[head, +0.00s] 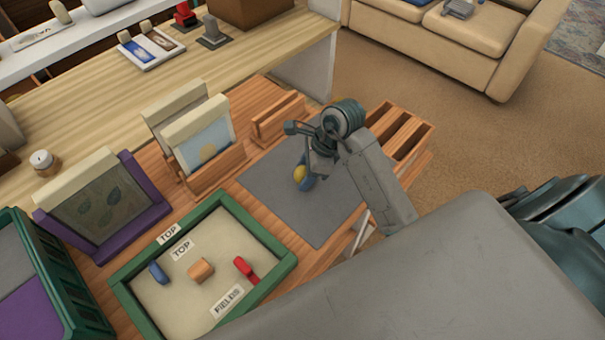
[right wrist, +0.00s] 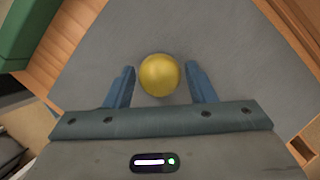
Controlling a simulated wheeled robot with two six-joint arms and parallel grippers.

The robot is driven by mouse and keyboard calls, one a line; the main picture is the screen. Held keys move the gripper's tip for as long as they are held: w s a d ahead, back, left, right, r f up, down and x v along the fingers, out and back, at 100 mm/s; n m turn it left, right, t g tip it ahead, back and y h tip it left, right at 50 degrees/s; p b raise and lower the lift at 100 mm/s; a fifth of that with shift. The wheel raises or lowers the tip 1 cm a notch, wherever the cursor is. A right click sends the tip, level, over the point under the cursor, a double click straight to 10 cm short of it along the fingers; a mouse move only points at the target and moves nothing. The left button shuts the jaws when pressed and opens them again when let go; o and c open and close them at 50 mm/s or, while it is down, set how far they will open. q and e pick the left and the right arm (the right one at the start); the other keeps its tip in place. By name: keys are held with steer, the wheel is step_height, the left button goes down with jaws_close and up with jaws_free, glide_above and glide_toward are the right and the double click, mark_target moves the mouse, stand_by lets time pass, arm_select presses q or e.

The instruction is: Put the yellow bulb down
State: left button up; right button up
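The yellow bulb (head: 299,174) is at the grey mat (head: 268,200) on the wooden table. In the right wrist view the bulb (right wrist: 160,75) shows as a round yellow ball over the grey surface, and it seems to rest on it. My right gripper (right wrist: 166,85) is open, with its blue fingers on either side of the bulb. A gap shows between the bulb and each finger. In the head view the right gripper (head: 304,172) comes down over the mat and partly hides the bulb. My left gripper is not in view.
A green-rimmed tray (head: 188,323) with several small blocks stands in front left of the mat. Wooden racks with picture panels (head: 203,140) stand behind left. A slatted wooden crate (head: 408,135) is at the right. The mat around the bulb is clear.

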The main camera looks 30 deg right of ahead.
mark_target(301, 169)
steer(key=c, duration=0.7)
steer(key=shift+o, duration=0.2)
steer(key=shift+r+p, duration=0.35)
steer(key=shift+r, duration=0.2)
step_height(301, 169, up, 3)
steer(key=shift+f+p, duration=0.2)
steer(key=shift+p, duration=0.55)
steer(key=s+d+p, duration=0.1)
steer(key=s+d, duration=0.3)
steer(key=d, duration=0.2)
steer(key=s+d+r+p, duration=0.1)
steer(key=s+d, duration=0.3)
steer(key=d, duration=0.3)
steer(key=shift+s+d+r+p, duration=0.2)
steer(key=shift+s+p, duration=0.1)
